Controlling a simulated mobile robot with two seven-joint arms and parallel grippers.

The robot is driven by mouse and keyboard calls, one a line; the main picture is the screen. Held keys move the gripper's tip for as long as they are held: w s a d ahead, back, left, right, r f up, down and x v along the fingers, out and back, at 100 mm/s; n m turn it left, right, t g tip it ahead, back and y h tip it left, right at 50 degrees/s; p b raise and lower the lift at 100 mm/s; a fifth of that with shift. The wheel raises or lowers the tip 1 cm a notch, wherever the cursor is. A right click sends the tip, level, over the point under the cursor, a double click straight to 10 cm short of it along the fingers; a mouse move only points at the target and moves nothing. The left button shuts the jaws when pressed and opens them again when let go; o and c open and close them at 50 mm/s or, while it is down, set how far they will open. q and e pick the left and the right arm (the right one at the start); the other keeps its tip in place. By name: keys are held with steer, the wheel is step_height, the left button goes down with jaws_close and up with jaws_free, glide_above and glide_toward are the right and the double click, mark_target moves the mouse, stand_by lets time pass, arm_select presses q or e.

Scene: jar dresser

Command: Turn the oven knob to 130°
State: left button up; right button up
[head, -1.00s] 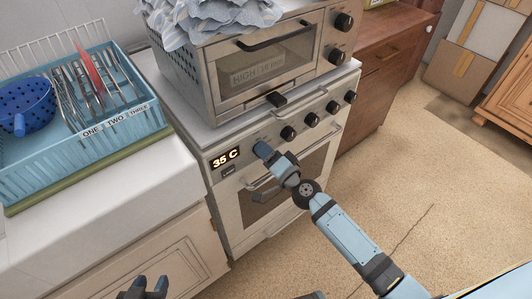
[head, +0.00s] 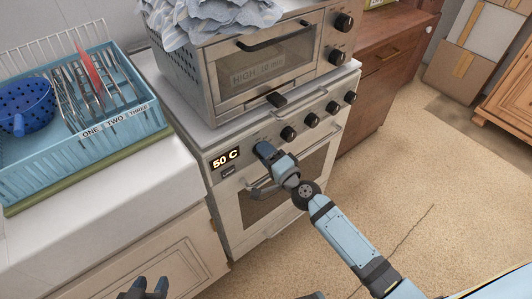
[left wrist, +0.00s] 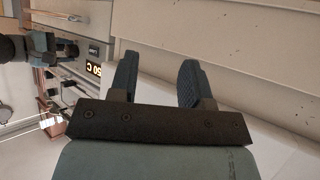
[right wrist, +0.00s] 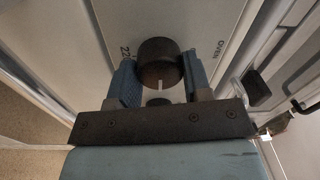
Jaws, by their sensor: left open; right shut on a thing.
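The oven (head: 226,190) stands under a small toaster oven, and its display (head: 226,158) reads 50 C. The oven knob (right wrist: 160,64) is dark and round with a pale mark, and it sits between the fingers of my right gripper (right wrist: 160,82), which is shut on it. In the head view my right gripper (head: 265,150) reaches the front panel beside the display and hides the knob. My left gripper (left wrist: 162,80) is open and empty, away from the panel. It also shows at the bottom of the head view (head: 149,287).
Several other black knobs (head: 311,121) line the panel to the right. An oven door handle (head: 318,143) runs below them. The toaster oven (head: 265,68) stands on top. A blue dish rack (head: 130,131) sits on the white counter (head: 100,193) at left.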

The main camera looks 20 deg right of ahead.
steer(key=o, duration=0.9)
arm_select(q)
steer(key=shift+w+d+f+b, duration=0.1)
steer(key=shift+d+b, duration=0.15)
steer(key=shift+b, duration=1)
arm_select(e)
steer(key=v, duration=1.3)
steer(key=shift+s+d, duration=0.1)
steer(key=shift+s, duration=0.3)
arm_select(q)
steer(key=shift+a, duration=0.1)
